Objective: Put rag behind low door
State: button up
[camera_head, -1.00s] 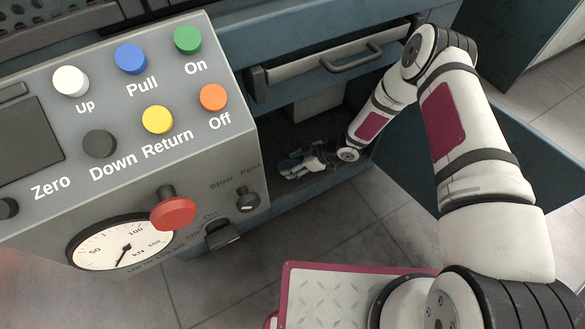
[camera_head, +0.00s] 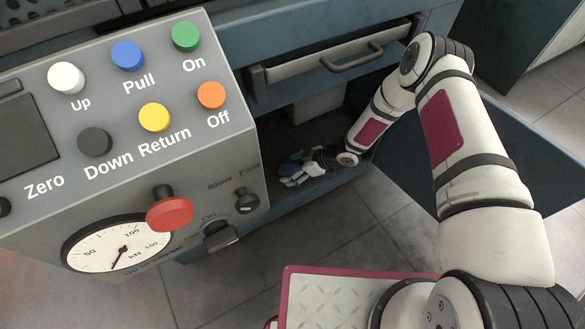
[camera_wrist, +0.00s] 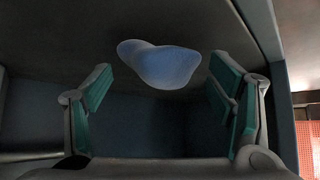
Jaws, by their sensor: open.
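The rag (camera_wrist: 165,65) is a crumpled light blue cloth. In the wrist view it lies on the dark compartment floor, beyond and between my spread fingertips, seemingly apart from both. In the head view the rag is small and hard to tell from my gripper's fingers. My gripper (camera_head: 292,172) is open and empty, reaching into the low compartment of the blue machine. The low door (camera_head: 535,165) is a dark blue panel, standing wide open on the right behind my arm.
A drawer with a handle (camera_head: 352,57) sits above the compartment, close over my forearm. The grey control panel (camera_head: 215,160) with coloured buttons juts out at left. The compartment's side wall (camera_wrist: 262,30) is close to the right finger.

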jog(key=p+v, duration=0.4)
jog(key=v, duration=0.8)
jog(key=shift+p, duration=0.4)
